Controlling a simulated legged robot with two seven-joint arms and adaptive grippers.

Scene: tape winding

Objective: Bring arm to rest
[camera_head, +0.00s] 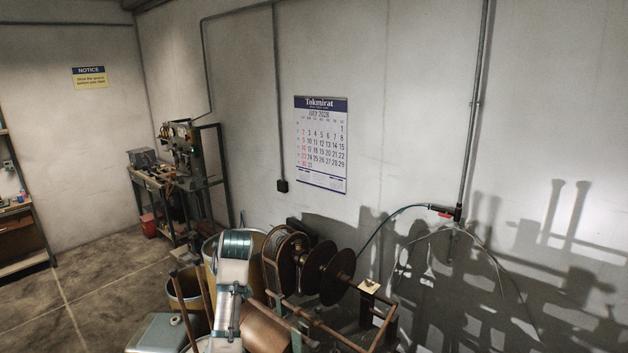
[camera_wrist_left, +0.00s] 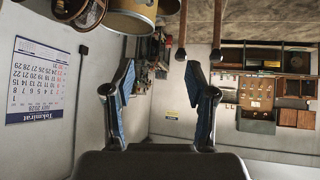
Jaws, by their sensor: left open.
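My left gripper (camera_wrist_left: 158,72) shows in the left wrist view with its two blue-padded fingers spread wide apart. Nothing is between the fingers; only the room behind shows there. The wrist picture is upside down. In the head view a white arm link with a teal band (camera_head: 235,245), which looks like mine, rises in front of the winding machine. I cannot make out the gripper's fingers in that view. The machine's dark brown spool flanges (camera_head: 333,272) sit on a shaft right of this link. My right gripper is in neither view.
A yellowish drum (camera_head: 186,292) stands left of the white link. A workbench with a machine (camera_head: 181,150) stands by the back wall. A calendar (camera_head: 321,145) hangs on the wall. In the wrist view, a shelf unit (camera_wrist_left: 293,65) is at the right. The floor at left is open.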

